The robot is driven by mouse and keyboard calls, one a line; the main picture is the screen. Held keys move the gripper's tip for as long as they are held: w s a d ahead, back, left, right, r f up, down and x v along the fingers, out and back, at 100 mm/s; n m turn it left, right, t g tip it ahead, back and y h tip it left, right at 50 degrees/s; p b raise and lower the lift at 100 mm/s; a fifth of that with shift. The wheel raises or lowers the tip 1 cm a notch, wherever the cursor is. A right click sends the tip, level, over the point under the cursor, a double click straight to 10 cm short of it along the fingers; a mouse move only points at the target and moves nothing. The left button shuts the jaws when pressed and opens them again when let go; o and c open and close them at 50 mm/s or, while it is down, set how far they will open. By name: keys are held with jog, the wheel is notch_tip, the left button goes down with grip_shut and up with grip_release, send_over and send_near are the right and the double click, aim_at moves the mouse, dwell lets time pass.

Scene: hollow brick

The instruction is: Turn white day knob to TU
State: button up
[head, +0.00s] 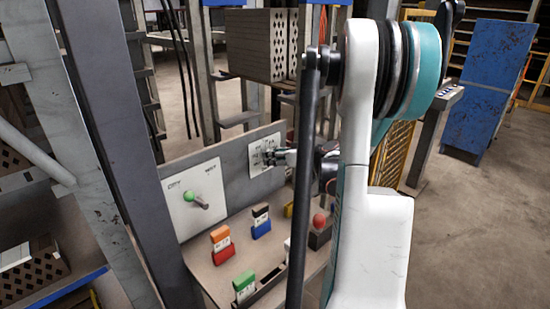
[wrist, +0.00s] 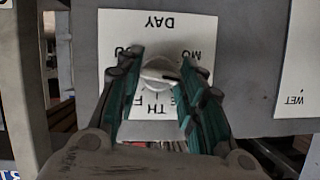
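The white day knob (wrist: 160,72) sits on a white card (wrist: 190,28) marked DAY, which appears upside down in the wrist view. Letters such as MO, TH and F show around the knob; TU is not readable, and fingers hide part of the card. My gripper (wrist: 163,68) has its two teal-padded fingers on either side of the knob. The fingers are apart, with the knob between them; whether either touches it is hard to tell. In the head view my gripper (head: 279,156) is at the DAY card (head: 262,147), and the knob is hidden there.
Left of it in the head view is another white card (head: 180,212) with a green-tipped lever (head: 190,196). On the bench below stand orange-red (head: 221,246), black-blue (head: 261,222) and green (head: 244,286) blocks, and a red ball knob (head: 319,221).

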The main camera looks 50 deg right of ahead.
jog(key=o, duration=0.3)
jog(key=shift+o, duration=0.2)
jog(key=v, duration=1.2)
jog(key=shift+a, duration=0.1)
